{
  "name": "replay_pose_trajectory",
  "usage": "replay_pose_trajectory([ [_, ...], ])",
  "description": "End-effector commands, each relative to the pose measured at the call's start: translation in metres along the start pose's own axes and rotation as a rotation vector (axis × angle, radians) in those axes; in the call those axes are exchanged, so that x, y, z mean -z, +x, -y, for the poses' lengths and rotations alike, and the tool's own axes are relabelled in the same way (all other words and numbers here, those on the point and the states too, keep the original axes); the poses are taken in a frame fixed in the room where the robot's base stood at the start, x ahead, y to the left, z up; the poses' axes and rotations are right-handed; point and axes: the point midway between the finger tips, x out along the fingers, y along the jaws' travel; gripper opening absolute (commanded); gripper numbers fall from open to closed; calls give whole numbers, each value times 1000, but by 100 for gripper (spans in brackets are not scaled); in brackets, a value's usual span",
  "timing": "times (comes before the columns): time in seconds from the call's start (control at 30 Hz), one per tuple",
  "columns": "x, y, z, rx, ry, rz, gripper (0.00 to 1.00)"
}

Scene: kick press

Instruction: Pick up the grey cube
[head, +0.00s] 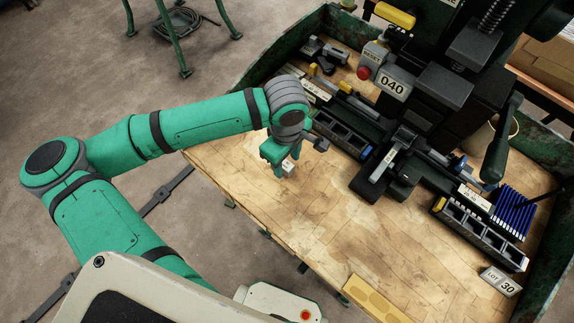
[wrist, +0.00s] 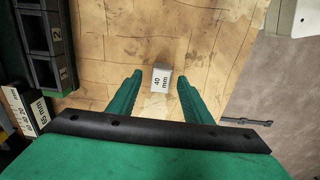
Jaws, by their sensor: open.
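My gripper (wrist: 158,88) is open, with one green finger on each side of the cube's line and gaps between cube and fingers. The cube sits near the fingertips. In the head view my gripper (head: 282,170) points down over the left part of the table, and the cube (head: 288,166) shows only as a small pale patch beside a finger. I cannot tell the exact height of the fingertips above the table.
The black press (head: 425,105) with its "040" sign stands on the table (head: 330,225) behind my gripper. Dark bins (head: 345,133) lie close to the gripper, and more bins (head: 480,232) with blue rods stand to the right. The table's front middle is clear.

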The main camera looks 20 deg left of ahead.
Motion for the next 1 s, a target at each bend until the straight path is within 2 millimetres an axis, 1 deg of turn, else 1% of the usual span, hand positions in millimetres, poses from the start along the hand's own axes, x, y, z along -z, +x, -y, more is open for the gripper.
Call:
replay_pose_trajectory([
  [0.03, 0, 7, 0, 1, -2, 3, 45],
  [0.1, 0, 14, 0, 1, -2, 3, 45],
  [0.17, -1, 18, 0, 0, 0, 1, 45],
  [0.43, -1, 20, -1, 0, 2, -1, 45],
  [0.47, -1, 20, -1, 0, 2, -1, 38],
  [0.5, -1, 20, -1, 0, 2, -1, 29],
  [0.57, -1, 20, -1, 0, 2, -1, 14],
  [0.6, -1, 20, -1, 0, 2, -1, 5],
  [0.63, -1, 20, -1, 0, 2, 0, 0],
  [1.0, -1, 18, -1, 0, 2, -1, 0],
])
